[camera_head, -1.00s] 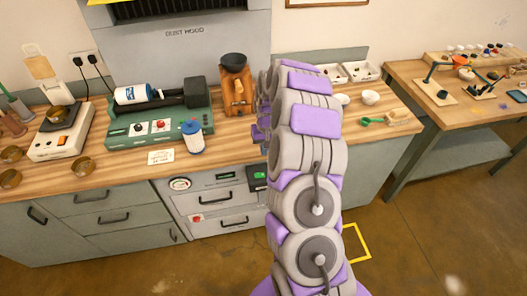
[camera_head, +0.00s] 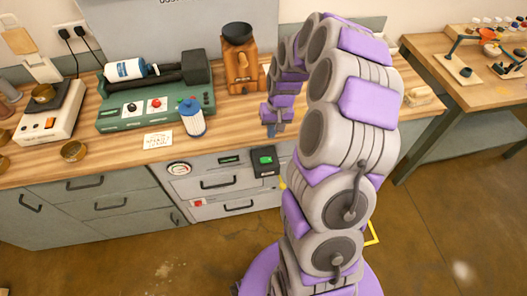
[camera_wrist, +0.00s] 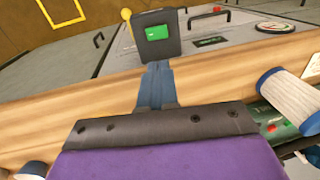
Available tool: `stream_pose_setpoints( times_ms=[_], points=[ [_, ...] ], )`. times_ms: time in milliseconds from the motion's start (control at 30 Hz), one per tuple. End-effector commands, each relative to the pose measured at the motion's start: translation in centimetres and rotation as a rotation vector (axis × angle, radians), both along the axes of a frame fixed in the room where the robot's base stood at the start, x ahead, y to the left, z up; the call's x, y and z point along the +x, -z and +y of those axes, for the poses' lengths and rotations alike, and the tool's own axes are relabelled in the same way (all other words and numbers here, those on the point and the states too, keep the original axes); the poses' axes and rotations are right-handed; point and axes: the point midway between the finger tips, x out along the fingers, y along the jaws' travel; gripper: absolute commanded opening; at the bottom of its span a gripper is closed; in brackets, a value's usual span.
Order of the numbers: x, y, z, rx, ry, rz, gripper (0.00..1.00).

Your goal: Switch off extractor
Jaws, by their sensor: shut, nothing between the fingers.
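A black switch box with a lit green button (camera_head: 265,161) sits on the grey cabinet front below the worktop's front edge. It also shows at the top of the wrist view (camera_wrist: 157,32). My gripper (camera_head: 271,130) points down over the front of the worktop, a little above the box. In the wrist view the blue fingers (camera_wrist: 157,72) are closed together and empty. Their tips line up with the box's lower edge in the picture; I cannot tell whether they touch it. The grey hood (camera_head: 180,40) stands behind the worktop.
A green roller machine (camera_head: 155,115), a blue-and-white cylinder (camera_head: 193,118) and a paper card (camera_head: 157,141) are on the worktop left of my gripper. A wooden grinder (camera_head: 240,65) stands behind it. The cabinet front carries a dial (camera_head: 179,169) and a red button (camera_head: 198,203).

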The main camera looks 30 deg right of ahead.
Motion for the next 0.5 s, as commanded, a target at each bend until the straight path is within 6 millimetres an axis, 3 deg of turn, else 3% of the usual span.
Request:
stream_pose_setpoints(
  times_ms=[267,500],
  points=[
    [0.1,0.0,0.2,-0.002,0.000,0.002,0.00],
    [0.1,1.4,0.1,0.001,-0.001,0.004,0.00]
  ],
)
